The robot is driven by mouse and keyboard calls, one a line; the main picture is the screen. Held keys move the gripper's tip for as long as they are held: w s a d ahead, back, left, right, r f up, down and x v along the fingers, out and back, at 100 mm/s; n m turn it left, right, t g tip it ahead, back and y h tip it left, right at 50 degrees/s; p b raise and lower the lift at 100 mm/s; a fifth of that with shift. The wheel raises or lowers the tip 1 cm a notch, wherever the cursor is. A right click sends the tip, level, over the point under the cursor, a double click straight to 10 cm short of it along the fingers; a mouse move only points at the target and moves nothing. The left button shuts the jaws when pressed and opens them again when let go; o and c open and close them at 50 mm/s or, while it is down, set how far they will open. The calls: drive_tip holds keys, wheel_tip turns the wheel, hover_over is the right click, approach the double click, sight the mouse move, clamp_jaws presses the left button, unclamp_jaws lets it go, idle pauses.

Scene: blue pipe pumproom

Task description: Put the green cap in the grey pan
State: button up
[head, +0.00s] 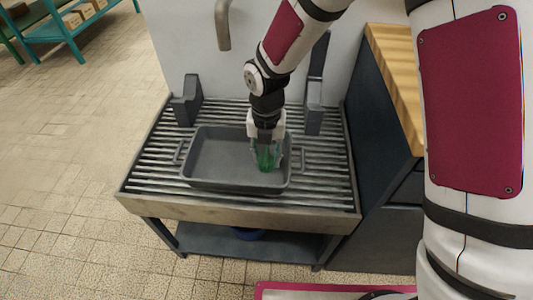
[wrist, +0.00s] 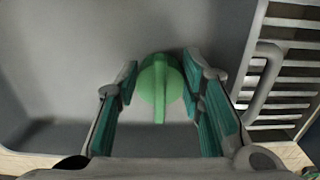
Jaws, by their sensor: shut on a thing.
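The green cap (head: 268,160) is inside the right end of the grey pan (head: 215,157), between the fingers of my gripper (head: 266,153). In the wrist view the cap (wrist: 160,82) is a round green piece with a raised bar across it. My gripper (wrist: 161,74) is shut on it, one teal-padded finger on each side. The wrist view also shows the pan (wrist: 80,50), with its floor beneath the cap. I cannot tell whether the cap touches the floor of the pan.
The pan stands on a slatted rack (head: 320,185) with side handles. Two dark upright brackets (head: 187,103) stand at the back, and a tap spout (head: 222,25) hangs above. A wood-topped cabinet (head: 397,75) is close on the right. The left half of the pan is empty.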

sight(267, 153)
drive_tip(key=shift+f, duration=0.15)
drive_tip(key=o, duration=1.1)
drive_tip(key=shift+o, duration=0.2)
wheel_tip(267, 153, up, 12)
drive_tip(key=p, duration=0.4)
drive_tip(key=shift+r, duration=0.2)
